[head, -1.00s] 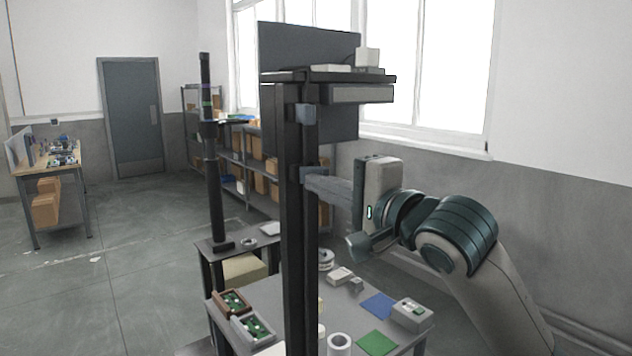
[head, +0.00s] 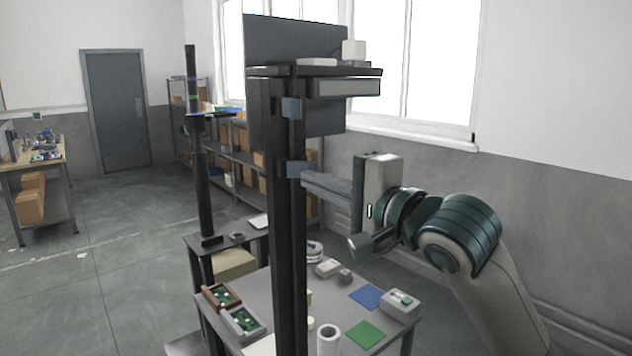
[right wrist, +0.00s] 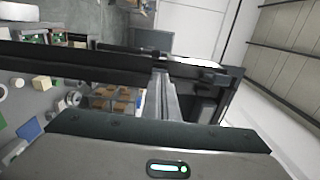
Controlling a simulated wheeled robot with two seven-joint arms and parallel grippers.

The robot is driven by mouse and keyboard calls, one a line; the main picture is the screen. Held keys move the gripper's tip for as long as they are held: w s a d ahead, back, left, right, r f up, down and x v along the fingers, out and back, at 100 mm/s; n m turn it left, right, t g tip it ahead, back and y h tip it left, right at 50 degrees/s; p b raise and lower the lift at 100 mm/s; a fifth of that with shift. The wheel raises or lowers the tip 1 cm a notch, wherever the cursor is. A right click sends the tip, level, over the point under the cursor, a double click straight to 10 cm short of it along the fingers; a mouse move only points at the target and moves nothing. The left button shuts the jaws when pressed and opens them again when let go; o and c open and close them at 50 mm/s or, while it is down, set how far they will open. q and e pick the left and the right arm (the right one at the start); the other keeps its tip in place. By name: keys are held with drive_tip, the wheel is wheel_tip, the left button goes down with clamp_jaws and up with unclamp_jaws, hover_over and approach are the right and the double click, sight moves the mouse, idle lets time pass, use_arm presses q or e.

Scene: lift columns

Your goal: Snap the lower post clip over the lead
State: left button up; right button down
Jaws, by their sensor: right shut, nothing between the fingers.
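The lower post clip (head: 295,169) is a small blue-grey block on the dark upright post (head: 289,230). A similar upper clip (head: 291,107) sits higher on the same post. My right gripper (head: 306,178) reaches in from the right, its fingers together and empty, tips at or very near the lower clip; I cannot tell whether they touch. In the right wrist view the shut fingers (right wrist: 160,78) point at the dark post (right wrist: 100,62), and the clip is not clear there. I cannot make out the lead along the post. My left gripper is not in view.
A shelf (head: 350,72) with a dark panel (head: 290,45) tops the post. Below stands a table (head: 310,290) with circuit-board trays, a white roll (head: 328,340), a blue mat (head: 366,297) and a green mat (head: 365,334). A second column (head: 201,180) stands behind at left.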

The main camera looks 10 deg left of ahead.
drive_tip(key=shift+w+d+p, duration=0.7)
drive_tip(key=shift+w+d, duration=0.3)
drive_tip(key=shift+w, duration=0.25)
drive_tip(key=shift+w+a, duration=0.5)
drive_tip(key=shift+a, duration=0.05)
drive_tip(key=shift+s+d+p, duration=0.1)
drive_tip(key=shift+s+p, duration=0.05)
drive_tip(key=shift+p, duration=0.2)
drive_tip(key=p+v, duration=0.2)
drive_tip(key=v, duration=0.4)
drive_tip(key=shift+s+d+p, duration=0.15)
drive_tip(key=shift+d+p, duration=0.05)
drive_tip(key=shift+p, duration=0.15)
idle(0.4)
